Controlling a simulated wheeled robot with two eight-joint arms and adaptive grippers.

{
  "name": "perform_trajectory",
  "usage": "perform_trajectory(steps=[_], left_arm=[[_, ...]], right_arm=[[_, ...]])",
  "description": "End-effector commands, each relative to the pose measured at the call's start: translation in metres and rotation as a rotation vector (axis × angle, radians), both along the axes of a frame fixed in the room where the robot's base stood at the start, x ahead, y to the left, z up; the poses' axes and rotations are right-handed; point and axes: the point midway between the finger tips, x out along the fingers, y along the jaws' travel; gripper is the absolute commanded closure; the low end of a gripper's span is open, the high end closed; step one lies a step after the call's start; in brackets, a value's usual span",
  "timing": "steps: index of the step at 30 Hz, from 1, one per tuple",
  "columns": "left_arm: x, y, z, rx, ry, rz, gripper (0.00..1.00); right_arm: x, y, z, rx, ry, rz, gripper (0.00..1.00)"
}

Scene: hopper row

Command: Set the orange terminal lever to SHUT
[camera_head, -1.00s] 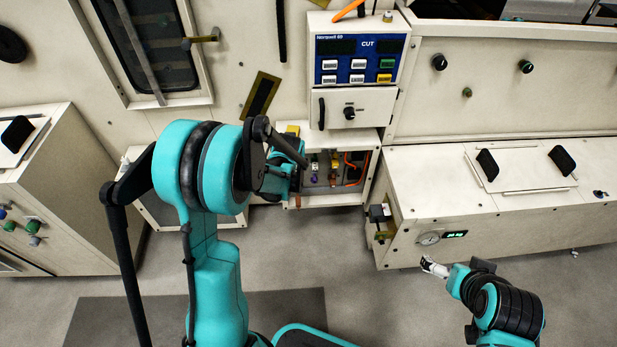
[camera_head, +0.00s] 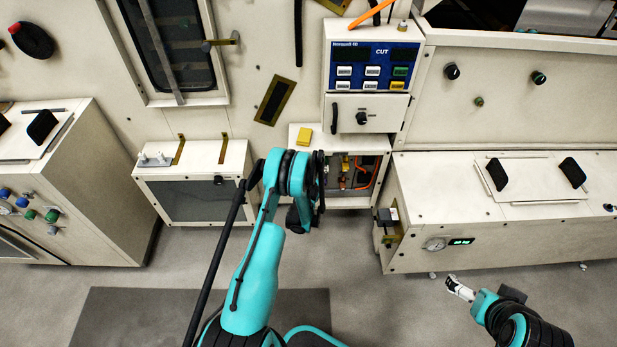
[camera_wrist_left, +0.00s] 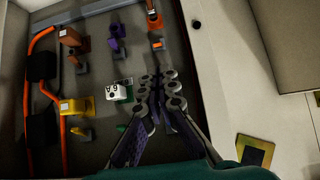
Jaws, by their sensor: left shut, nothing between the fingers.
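An open-front cabinet (camera_head: 361,203) holds several small coloured levers and terminals. In the left wrist view, an orange lever (camera_wrist_left: 70,37) stands at the upper left and another orange-brown piece (camera_wrist_left: 155,32) at the top; I cannot tell which is the terminal lever. No SHUT marking is readable. My left gripper (camera_wrist_left: 162,88) is shut and empty, beside a white block marked with characters (camera_wrist_left: 115,92), with a purple lever (camera_wrist_left: 117,38) farther up. In the head view its fingers are hidden behind my left wrist. My right gripper (camera_head: 458,288) is low at the right, away from the cabinet, its fingers too small to judge.
An orange cable (camera_wrist_left: 36,45) and a yellow terminal (camera_wrist_left: 72,107) are at the cabinet's left in the left wrist view. A control panel (camera_head: 371,70) stands above the cabinet, and a low white unit (camera_head: 500,235) to its right. The floor in front is clear.

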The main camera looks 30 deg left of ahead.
Motion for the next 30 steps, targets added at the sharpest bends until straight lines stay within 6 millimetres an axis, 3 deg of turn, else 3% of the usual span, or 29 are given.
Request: perform_trajectory(steps=[6,13,26,30], left_arm=[[0.028,0.017,-0.032,0.001,0.0,-0.001,1.0],[0.045,0.028,-0.047,0.0,0.0,0.0,1.0],[0.049,0.03,-0.048,0.0,0.0,-0.001,1.0],[0.038,0.03,-0.05,0.001,0.0,-0.001,1.0]], right_arm=[[0.0,0.0,-0.019,0.0,0.0,0.0,0.0],[0.0,0.0,-0.028,0.0,0.0,0.0,0.0],[0.0,0.0,-0.028,0.0,0.0,0.0,0.0],[0.0,0.0,-0.028,0.0,0.0,0.0,0.0]])
